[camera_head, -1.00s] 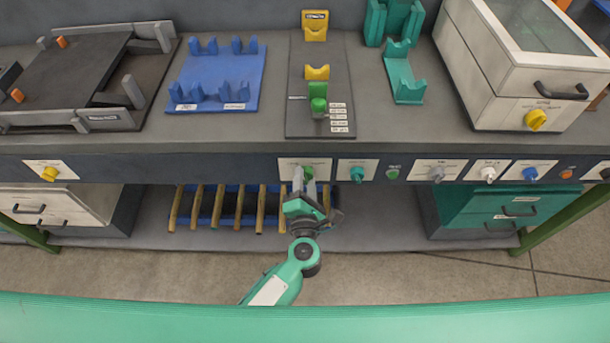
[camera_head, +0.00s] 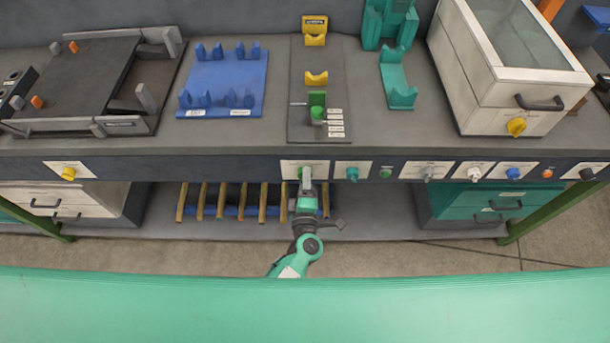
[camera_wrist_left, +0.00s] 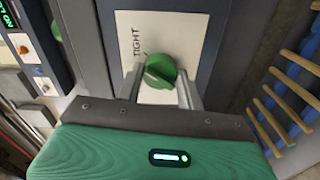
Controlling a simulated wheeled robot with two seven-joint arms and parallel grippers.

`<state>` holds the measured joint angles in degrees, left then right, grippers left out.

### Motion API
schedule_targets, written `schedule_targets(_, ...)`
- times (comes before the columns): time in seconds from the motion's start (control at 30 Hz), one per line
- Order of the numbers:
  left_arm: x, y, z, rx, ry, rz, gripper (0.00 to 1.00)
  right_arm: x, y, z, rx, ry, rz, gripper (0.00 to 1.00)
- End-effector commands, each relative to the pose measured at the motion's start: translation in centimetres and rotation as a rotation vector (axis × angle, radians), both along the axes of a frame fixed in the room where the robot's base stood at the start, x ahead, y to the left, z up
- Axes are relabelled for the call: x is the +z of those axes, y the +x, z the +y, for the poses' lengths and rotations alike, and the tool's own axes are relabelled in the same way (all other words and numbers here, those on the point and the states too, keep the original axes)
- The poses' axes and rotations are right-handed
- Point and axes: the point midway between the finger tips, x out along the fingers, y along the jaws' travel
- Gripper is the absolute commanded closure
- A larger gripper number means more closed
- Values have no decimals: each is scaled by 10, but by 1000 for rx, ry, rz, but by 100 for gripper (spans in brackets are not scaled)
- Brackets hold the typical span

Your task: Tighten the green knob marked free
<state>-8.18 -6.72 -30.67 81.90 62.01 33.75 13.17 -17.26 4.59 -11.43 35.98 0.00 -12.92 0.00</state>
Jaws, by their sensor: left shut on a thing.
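The green knob (camera_wrist_left: 159,72) sits on a white plate (camera_wrist_left: 122,40) on the bench's front panel. The plate reads TIGHT in the left wrist view. The plate also shows in the head view (camera_head: 289,170), where my gripper mostly hides the knob. My left gripper (camera_head: 306,181) reaches up to the panel from below. In the left wrist view its two fingers (camera_wrist_left: 161,88) stand on either side of the knob, and it is shut on it. Any other mark on the plate is hidden or too small to read. My right gripper is not in view.
A teal knob (camera_head: 352,174) and a green button (camera_head: 386,174) are close by on the right of the panel. A yellow knob (camera_head: 68,174) is far left. Below hangs a rack of wooden rods (camera_head: 241,202). A green slide (camera_head: 317,106) stands on the bench above.

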Motion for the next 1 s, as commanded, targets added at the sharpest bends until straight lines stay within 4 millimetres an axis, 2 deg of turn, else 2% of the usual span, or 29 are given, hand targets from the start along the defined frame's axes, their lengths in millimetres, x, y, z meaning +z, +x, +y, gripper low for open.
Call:
schedule_targets(0.1, 1, -1, -1, -1, 75, 4, 86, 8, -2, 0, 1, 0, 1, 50)
schedule_targets(0.4, -1, -1, 0, -2, 188, 3, 86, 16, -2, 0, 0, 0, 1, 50)
schedule_targets(0.97, -2, -1, 0, -2, 215, 3, 86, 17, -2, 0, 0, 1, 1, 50)
schedule_targets(1.0, -2, -1, 0, -2, 215, 3, 55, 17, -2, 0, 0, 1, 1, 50)
